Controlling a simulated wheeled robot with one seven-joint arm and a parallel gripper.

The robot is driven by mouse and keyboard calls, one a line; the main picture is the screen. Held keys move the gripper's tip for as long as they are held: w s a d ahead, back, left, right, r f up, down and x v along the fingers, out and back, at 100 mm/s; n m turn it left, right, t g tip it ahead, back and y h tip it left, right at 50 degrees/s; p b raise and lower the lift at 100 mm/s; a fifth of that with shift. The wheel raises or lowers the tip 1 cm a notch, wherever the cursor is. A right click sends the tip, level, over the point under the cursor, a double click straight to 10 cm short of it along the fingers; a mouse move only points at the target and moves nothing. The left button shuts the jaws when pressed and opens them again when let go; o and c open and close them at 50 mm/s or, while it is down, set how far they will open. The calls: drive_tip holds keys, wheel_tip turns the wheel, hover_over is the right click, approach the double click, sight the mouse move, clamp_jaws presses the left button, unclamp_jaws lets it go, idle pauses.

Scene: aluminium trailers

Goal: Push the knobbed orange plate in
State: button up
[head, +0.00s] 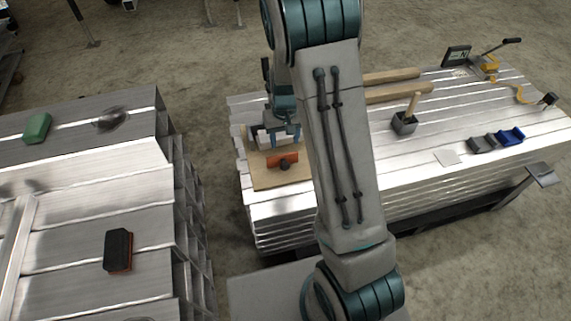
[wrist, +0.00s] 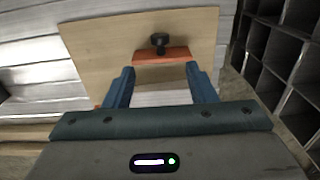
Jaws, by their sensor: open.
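The orange plate (head: 283,161) with a dark round knob on its face lies on a light wooden board (head: 262,181) at the near left end of the right trailer. In the wrist view the orange plate (wrist: 161,56) is a short bar with the black knob (wrist: 159,40) standing up from it.
Wooden rods (head: 400,93), a mallet (head: 405,120), a blue block (head: 510,136) and a yellow tool (head: 488,65) lie farther right on the trailer. A left trailer (head: 140,232) carries a black-topped brush (head: 118,250) and a green block (head: 37,128). A gap separates the trailers.

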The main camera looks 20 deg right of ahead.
sight(285, 164)
wheel_tip(285, 164, down, 12)
drive_tip(key=shift+f+b, duration=0.1)
drive_tip(key=shift+b, duration=0.8)
